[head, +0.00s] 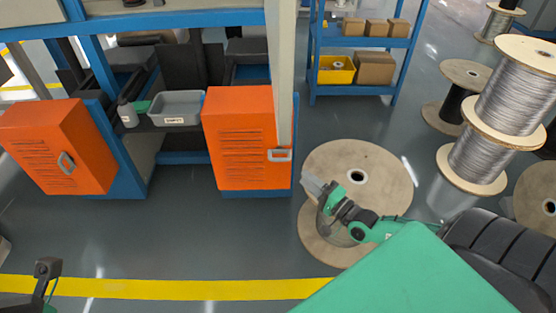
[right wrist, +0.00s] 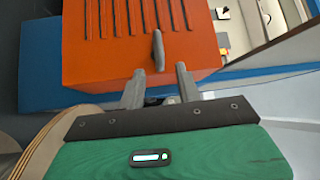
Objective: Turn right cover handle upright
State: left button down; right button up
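The right orange cover (head: 238,140) has a small grey handle (head: 279,155) near its right edge. The handle lies sideways, along the line of the cover's slots. In the right wrist view the handle (right wrist: 158,48) stands out from the orange face (right wrist: 105,60), its near end close to the gap between my fingertips. My right gripper (head: 312,183) is open and empty, just right of and below the cover in the head view; its two fingers are spread apart in the right wrist view (right wrist: 160,70). A dark part of my left gripper (head: 47,268) shows at lower left, its fingers unclear.
A second orange cover (head: 58,145) with a tilted handle is at the left. A grey bin (head: 177,108) and a white bottle (head: 127,113) stand between the covers. A large wooden spool (head: 380,185) is behind my right forearm. The floor in front is clear.

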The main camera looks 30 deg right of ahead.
aim_at(281, 158)
jog(key=b+x, duration=0.2)
jog(key=x, duration=0.9)
jog(key=shift+w+b, duration=0.1)
jog(key=shift+b, duration=0.25)
jog(key=shift+c, duration=0.2)
grip_shut()
